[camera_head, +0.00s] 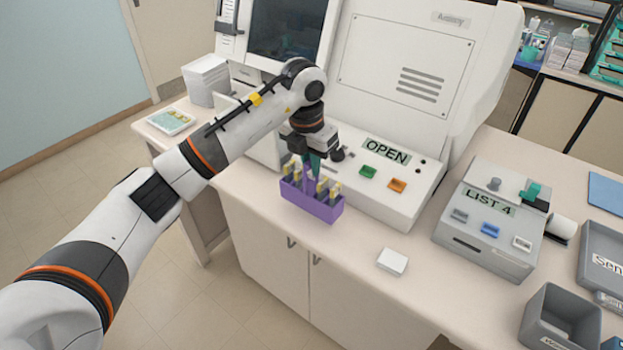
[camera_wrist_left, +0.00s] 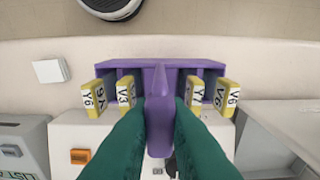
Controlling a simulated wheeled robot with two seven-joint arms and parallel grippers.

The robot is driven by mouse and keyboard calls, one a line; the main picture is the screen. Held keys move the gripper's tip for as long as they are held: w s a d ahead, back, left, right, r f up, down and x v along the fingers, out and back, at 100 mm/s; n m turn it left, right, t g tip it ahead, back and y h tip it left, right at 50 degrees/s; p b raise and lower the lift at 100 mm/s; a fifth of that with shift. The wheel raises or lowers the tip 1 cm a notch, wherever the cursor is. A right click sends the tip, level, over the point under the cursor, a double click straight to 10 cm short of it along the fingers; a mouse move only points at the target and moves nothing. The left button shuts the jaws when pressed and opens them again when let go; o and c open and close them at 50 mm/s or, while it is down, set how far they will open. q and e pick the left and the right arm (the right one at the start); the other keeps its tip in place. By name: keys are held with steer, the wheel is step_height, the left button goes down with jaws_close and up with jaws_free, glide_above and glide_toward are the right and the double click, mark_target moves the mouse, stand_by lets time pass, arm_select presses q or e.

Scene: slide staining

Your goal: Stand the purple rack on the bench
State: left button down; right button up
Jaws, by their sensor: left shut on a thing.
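The purple rack (camera_head: 312,205) is upright at the bench's front edge, before the large machine; it also shows in the wrist view (camera_wrist_left: 160,75). It holds several yellow-ended slides with labels such as V3 and V6. My left gripper (camera_head: 313,168) comes down from above, its green fingers (camera_wrist_left: 160,112) shut on the rack's central upright handle. The bench (camera_head: 345,250) has a pale top. I cannot tell whether the rack's base touches it or hangs slightly above. My right gripper is not in view.
The machine with the OPEN sign (camera_head: 386,151) stands close behind the rack. A small white block (camera_head: 392,262) lies to the right, with bare bench between. Further right are the LIST 4 device (camera_head: 487,220) and grey trays (camera_head: 560,322).

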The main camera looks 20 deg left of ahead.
mark_target(312, 187)
arm_select(q)
step_height(312, 187, down, 4)
steer(key=shift+f+p, duration=0.1)
steer(key=shift+p, duration=0.6)
steer(key=shift+f, duration=0.3)
steer(key=c, duration=1.4)
jaws_free()
steer(key=shift+r, duration=0.25)
steer(key=shift+r+b, duration=0.25)
steer(key=shift+b, duration=0.1)
steer(key=r+b, duration=0.1)
steer(key=r, duration=0.2)
steer(key=r+b, duration=0.1)
steer(key=r, duration=0.3)
steer(key=s+r+b, duration=0.1)
steer(key=r, duration=0.2)
steer(key=shift+s+a+r, duration=0.1)
steer(key=shift+a+r, duration=0.1)
steer(key=shift+r, duration=0.05)
steer(key=shift+s+r, duration=0.1)
steer(key=shift+r, duration=0.3)
